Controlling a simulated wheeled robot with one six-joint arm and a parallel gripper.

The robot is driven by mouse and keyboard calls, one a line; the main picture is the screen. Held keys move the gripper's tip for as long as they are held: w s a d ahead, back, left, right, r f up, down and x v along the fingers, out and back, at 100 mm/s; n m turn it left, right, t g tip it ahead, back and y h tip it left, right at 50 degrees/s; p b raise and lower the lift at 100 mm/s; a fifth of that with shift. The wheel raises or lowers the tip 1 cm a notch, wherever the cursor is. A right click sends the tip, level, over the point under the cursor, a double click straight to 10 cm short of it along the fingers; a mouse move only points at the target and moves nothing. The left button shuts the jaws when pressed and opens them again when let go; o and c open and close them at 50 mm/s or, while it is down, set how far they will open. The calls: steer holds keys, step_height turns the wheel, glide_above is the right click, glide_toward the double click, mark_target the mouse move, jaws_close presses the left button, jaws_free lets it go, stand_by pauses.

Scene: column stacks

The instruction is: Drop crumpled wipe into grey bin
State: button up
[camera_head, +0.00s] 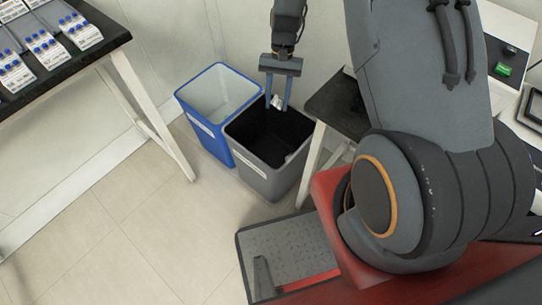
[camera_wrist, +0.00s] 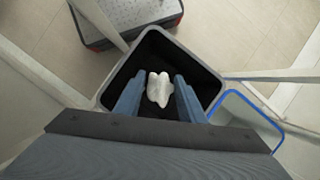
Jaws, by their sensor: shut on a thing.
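The crumpled wipe (camera_wrist: 159,90) is a small white wad between the fingers of my gripper (camera_wrist: 159,97) in the wrist view. The gripper is shut on it. In the head view the wipe (camera_head: 276,102) shows between the fingertips of my gripper (camera_head: 277,103), which points down. The grey bin (camera_head: 263,171) has a dark, open inside and stands on the floor below the gripper. In the wrist view the grey bin (camera_wrist: 209,72) surrounds the wipe in the picture, so the wipe hangs over its opening. A small pale thing shows inside the bin near its right wall.
A dark table with a white leg (camera_head: 148,115) is at the left. Another dark tabletop (camera_head: 338,104) is close at the right of the grey bin. Floor (camera_head: 130,225) in front is clear.

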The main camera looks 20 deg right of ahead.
step_height(320, 180, down, 17)
steer(key=w+m+b, duration=0.2)
steer(key=b, duration=0.9)
steer(key=shift+w+r+m+y, duration=0.2)
steer(key=shift+m+y, duration=0.1)
steer(key=shift+m, duration=0.1)
steer(key=shift+d, duration=0.1)
steer(key=o, duration=1.1)
steer(key=shift+v, duration=3.9)
steer(key=shift+s, duration=0.15)
